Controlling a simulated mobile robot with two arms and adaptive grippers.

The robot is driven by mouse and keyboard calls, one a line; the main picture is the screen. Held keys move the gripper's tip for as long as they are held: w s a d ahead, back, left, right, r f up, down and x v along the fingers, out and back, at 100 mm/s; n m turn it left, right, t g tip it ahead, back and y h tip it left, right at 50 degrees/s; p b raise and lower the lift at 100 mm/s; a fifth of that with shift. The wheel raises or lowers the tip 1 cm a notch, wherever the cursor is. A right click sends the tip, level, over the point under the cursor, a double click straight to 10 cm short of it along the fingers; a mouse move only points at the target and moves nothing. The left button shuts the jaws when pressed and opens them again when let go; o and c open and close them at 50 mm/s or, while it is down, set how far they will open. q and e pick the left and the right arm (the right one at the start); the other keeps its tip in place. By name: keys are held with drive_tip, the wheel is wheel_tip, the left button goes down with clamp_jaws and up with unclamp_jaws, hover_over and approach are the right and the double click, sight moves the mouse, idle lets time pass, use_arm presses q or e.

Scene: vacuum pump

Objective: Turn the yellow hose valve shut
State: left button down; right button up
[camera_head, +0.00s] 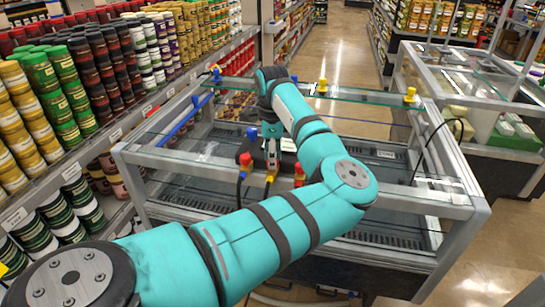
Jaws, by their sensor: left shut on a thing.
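The yellow hose valve (271,177) is a small yellow piece low in the middle of the camera_head view, in front of a dark pump body. My left arm reaches in from the bottom left, bends at the elbow and comes down over the pump. My left gripper (272,157) is shut on the yellow valve from above. The fingers are small and partly lost against the dark body, so the valve's exact angle cannot be told. Red knobs (245,160) stand on both sides of it, and a blue knob (252,133) sits just behind. My right gripper is not in view.
The pump stands at a glass-topped display case (455,199) with a metal frame. Yellow (410,94), blue and red pieces sit along its glass. A black hose (430,140) curves at the right. Stacked jars (60,90) fill the left shelves. The aisle floor behind is clear.

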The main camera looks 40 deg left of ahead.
use_arm(q)
drive_tip(key=shift+f+m+b, duration=0.15)
drive_tip(key=shift+m+b, duration=0.35)
drive_tip(key=shift+b, duration=0.25)
drive_tip(key=m+b, duration=0.3)
drive_tip(key=shift+f, duration=0.1)
drive_tip(key=m+b, duration=0.3)
drive_tip(key=shift+m, duration=0.4)
drive_tip(key=m+b, duration=0.3)
drive_tip(key=m, duration=0.2)
drive_tip(key=shift+b, duration=0.4)
drive_tip(key=m, duration=0.1)
drive_tip(key=m+b, duration=0.1)
drive_tip(key=m, duration=0.1)
drive_tip(key=m+b, duration=0.1)
drive_tip(key=m, duration=0.1)
drive_tip(key=shift+r, duration=0.25)
drive_tip(key=c, duration=1)
unclamp_jaws()
drive_tip(key=shift+c, duration=0.2)
